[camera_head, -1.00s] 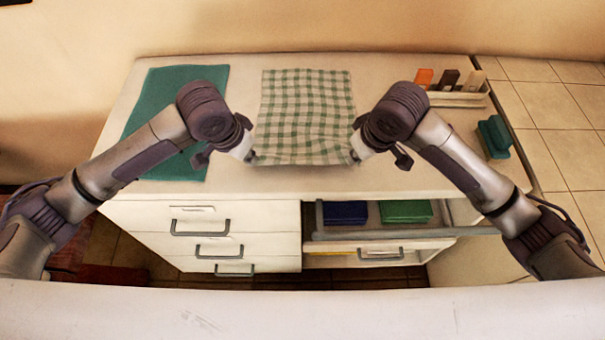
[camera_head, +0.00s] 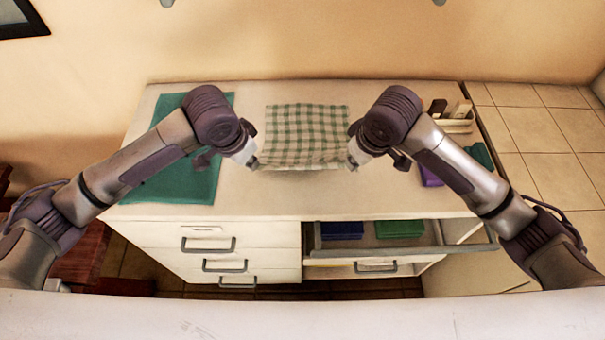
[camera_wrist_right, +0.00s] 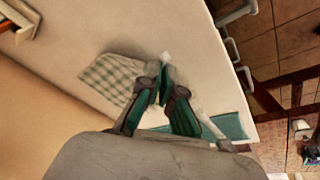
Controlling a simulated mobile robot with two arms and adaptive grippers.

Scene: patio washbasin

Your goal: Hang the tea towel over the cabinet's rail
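The green-and-white checked tea towel (camera_head: 305,130) is on the white cabinet top (camera_head: 290,195). Its near edge looks raised, with a shadow below. My left gripper (camera_head: 252,160) is at the near left corner and looks shut on it. My right gripper (camera_head: 354,158) is at the near right corner and looks shut on it; its fingers (camera_wrist_right: 160,85) show beside the towel (camera_wrist_right: 112,78) in the right wrist view. The fingertips are small or partly hidden.
A teal mat (camera_head: 185,175) lies at the left, under my left arm. A small caddy (camera_head: 458,125) stands at the back right. A purple item (camera_head: 430,172) is near my right arm. Blue (camera_head: 342,230) and green (camera_head: 400,229) folded items lie behind the rail. The front middle of the top is clear.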

